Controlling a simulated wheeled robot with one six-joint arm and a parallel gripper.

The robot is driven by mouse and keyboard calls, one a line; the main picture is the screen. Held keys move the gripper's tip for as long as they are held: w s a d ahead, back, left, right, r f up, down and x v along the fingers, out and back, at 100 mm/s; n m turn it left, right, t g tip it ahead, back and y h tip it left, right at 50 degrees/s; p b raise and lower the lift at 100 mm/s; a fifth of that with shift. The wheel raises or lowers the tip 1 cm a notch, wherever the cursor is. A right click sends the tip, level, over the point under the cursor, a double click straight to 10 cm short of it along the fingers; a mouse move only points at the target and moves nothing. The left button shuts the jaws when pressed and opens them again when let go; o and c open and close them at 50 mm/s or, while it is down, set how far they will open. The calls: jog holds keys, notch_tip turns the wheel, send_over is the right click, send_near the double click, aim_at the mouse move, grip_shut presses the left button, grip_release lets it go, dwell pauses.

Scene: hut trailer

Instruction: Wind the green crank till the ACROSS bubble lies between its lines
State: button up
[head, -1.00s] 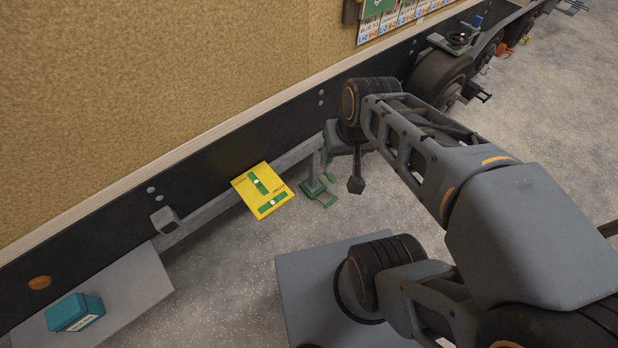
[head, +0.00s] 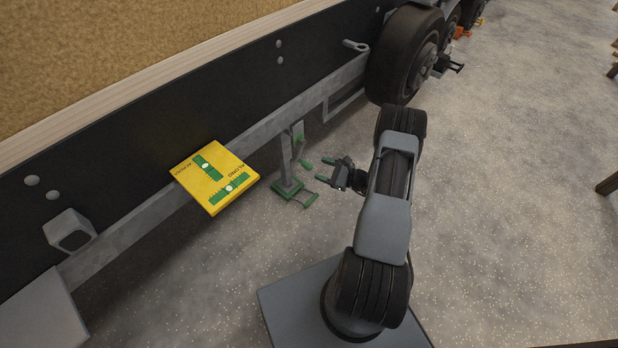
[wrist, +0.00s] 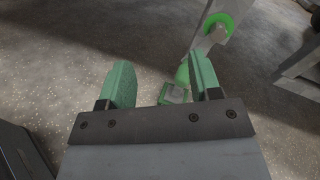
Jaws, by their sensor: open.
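The green crank shows in the head view as a green hub (head: 298,134) on a grey post, with a green grip (head: 305,163) below it. In the wrist view the hub (wrist: 219,26) is at the top, and the grip (wrist: 182,75) appears beyond and between my fingers, nearer the right one. My gripper (head: 323,169) is open and empty, just right of the grip. It shows in the wrist view too (wrist: 163,83). The yellow level plate (head: 213,203) has two green vials. The vial by the ACROSS-side lettering (head: 207,167) has a pale bubble; its lines are too small to read.
The post stands on a green foot (head: 287,190) with a green loop (head: 311,201) beside it. A grey rail (head: 252,137) runs along the dark trailer side. A wheel (head: 405,55) stands behind to the right. Open speckled floor (head: 500,180) lies to the right.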

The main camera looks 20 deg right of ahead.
aim_at(309, 166)
jog(key=s+d+f+m+t+h+b, duration=0.1)
jog(key=d+f+m+t+h+b, duration=0.2)
jog(key=f, duration=0.7)
jog(key=shift+m+h, duration=0.4)
jog(key=shift+m, duration=0.4)
jog(key=b+x, duration=0.1)
jog(key=x, duration=0.3)
jog(key=b+x, duration=0.1)
jog(key=x, duration=0.3)
jog(key=d+x, duration=0.1)
jog(key=x, duration=0.3)
jog(key=shift+w+a+b, duration=0.1)
jog(key=shift+w+b, duration=0.3)
jog(key=shift+w, duration=0.05)
jog(key=shift+c, duration=0.2)
grip_shut()
